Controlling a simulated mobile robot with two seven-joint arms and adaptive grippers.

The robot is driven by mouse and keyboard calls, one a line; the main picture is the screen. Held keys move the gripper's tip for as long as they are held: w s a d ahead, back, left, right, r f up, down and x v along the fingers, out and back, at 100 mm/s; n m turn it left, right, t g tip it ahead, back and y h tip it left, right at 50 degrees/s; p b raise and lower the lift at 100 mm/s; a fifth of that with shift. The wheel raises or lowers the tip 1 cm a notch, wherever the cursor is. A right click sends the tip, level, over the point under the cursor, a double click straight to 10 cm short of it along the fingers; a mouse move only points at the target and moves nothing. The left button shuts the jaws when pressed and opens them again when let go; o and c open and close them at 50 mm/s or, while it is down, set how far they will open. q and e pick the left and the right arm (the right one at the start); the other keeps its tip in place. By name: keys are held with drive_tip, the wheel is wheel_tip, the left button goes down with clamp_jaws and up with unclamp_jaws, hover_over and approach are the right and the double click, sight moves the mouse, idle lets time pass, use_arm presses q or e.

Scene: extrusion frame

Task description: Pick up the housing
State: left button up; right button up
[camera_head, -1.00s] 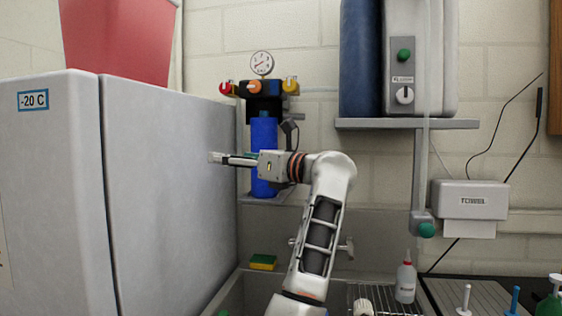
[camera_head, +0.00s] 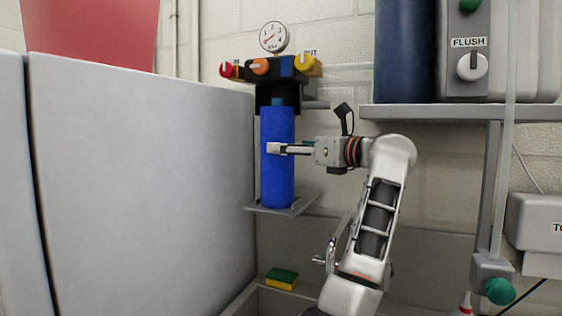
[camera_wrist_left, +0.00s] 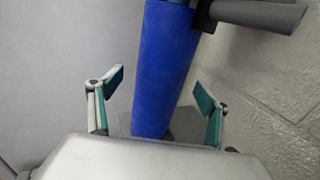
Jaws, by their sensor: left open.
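The housing, a tall blue cylinder (camera_head: 277,185), stands upright under a black filter head with a gauge, its foot at a small grey shelf. My left gripper (camera_head: 276,148) reaches in from the right, its fingertips overlapping the housing's middle in the head view. In the left wrist view the housing (camera_wrist_left: 164,75) runs up the middle between the two open fingers (camera_wrist_left: 160,92), with gaps on both sides. I see no contact, and cannot tell how deep the housing sits between the fingers. My right gripper is not in view.
A large grey freezer (camera_head: 145,190) stands close on the left. Coloured valve knobs (camera_head: 260,67) sit above the housing. A wall shelf (camera_head: 455,112) carries a dark blue tank on the right. A sponge (camera_head: 282,278) lies low near the sink edge.

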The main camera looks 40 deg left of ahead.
use_arm(q)
drive_tip(key=a, duration=0.2)
drive_tip(key=a+p, duration=0.1)
drive_tip(key=a, duration=0.2)
drive_tip(key=shift+w+a+f+p, duration=0.25)
drive_tip(key=shift+w+a+p, duration=0.05)
drive_tip(key=shift+w+a, duration=0.1)
drive_tip(key=c, duration=1.3)
drive_tip(key=shift+r, duration=0.1)
drive_tip(key=shift+c, duration=1.2)
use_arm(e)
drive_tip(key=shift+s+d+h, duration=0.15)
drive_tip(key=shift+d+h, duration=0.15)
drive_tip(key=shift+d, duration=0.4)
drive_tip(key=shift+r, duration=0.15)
